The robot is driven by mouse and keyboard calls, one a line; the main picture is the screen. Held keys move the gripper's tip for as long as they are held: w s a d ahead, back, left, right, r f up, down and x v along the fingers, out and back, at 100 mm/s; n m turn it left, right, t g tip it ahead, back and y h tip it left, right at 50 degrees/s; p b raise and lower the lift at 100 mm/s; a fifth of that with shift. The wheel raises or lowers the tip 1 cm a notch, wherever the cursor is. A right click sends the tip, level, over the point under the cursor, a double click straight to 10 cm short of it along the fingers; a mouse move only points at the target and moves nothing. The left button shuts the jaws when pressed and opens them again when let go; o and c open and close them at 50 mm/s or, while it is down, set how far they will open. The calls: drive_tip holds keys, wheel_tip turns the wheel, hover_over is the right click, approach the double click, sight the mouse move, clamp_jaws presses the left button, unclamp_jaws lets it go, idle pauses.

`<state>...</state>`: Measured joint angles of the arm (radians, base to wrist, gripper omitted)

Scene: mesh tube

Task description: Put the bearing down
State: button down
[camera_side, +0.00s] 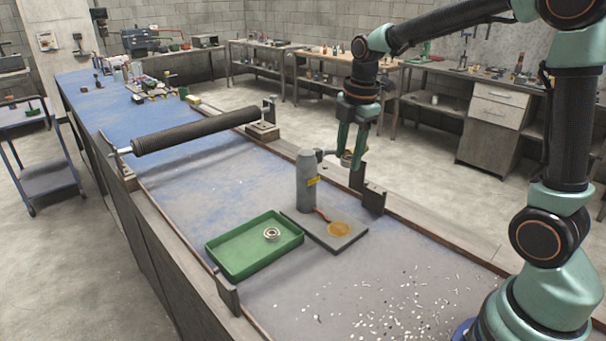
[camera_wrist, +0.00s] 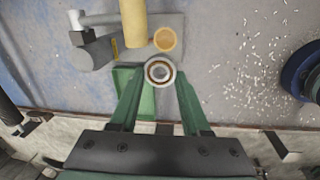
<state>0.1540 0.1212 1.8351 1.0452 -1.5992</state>
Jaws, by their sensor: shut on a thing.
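My gripper (camera_side: 354,150) hangs over the far edge of the bench in the side view, above and beyond the grey plate. It is shut on a ring-shaped bearing (camera_wrist: 160,72), which shows between the fingertips in the wrist view. In the side view the held bearing (camera_side: 347,157) is small and partly hidden by the fingers. It is held in the air, well above the bench. A green tray (camera_side: 226,263) lies on the bench to the lower left, with another silvery bearing (camera_side: 271,233) in it. Part of the green tray (camera_wrist: 124,78) shows behind the left finger in the wrist view.
A grey cylinder (camera_side: 306,185) stands on the grey plate (camera_side: 317,234), beside an amber disc (camera_side: 339,229). Metal brackets (camera_side: 374,198) rise at the far rail near my gripper. A dark mesh tube (camera_side: 195,130) spans the bench. White chips (camera_side: 400,310) litter the near right.

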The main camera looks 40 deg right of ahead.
drive_tip(key=n, duration=0.5)
hover_over(237, 258)
drive_tip(key=f, duration=0.1)
drive_tip(key=shift+y, duration=0.3)
wheel_tip(237, 258, down, 20)
drive_tip(key=shift+s+r, duration=0.15)
drive_tip(key=shift+r, duration=0.1)
drive_tip(key=shift+f, duration=0.15)
drive_tip(key=shift+c, duration=1.8)
unclamp_jaws()
